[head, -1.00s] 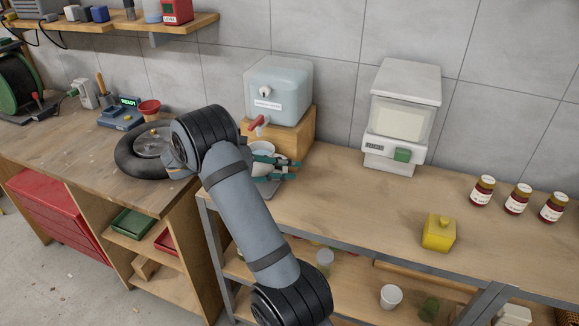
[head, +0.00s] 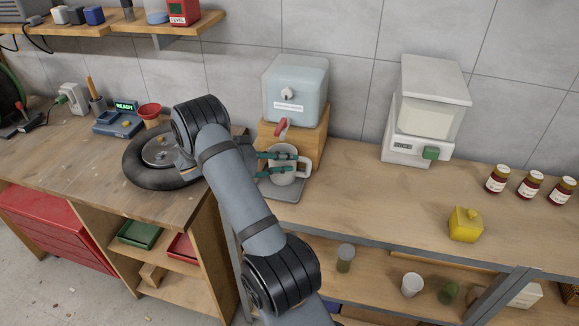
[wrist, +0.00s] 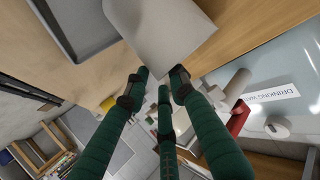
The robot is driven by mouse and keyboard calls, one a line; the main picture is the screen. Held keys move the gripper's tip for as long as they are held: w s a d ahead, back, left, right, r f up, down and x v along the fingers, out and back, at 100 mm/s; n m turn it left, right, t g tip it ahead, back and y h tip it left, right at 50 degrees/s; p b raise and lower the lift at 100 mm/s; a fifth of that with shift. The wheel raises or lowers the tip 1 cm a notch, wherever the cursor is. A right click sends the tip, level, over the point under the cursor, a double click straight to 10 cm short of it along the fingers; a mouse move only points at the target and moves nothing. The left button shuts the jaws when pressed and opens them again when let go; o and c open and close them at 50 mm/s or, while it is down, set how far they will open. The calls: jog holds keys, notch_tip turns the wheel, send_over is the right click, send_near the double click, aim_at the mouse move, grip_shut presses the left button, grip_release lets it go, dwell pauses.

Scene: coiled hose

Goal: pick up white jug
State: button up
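The white jug (head: 284,178) stands upright on a grey tray under the dispenser's red tap, its handle to the right. In the wrist view the jug (wrist: 165,22) is a pale shape at the top, just past the fingertips of my gripper (wrist: 158,84). The fingers are spread apart there with nothing clearly clamped between them. Whether they touch the jug cannot be told.
The dispenser (head: 296,90) stands on a wooden block (head: 312,140) behind the jug. The grey tray (head: 290,193) lies underneath. The bench between is clear.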

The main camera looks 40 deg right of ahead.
jog(key=shift+c, duration=1.1)
jog(key=c, duration=0.4)
jog(key=shift+w+r, duration=0.1)
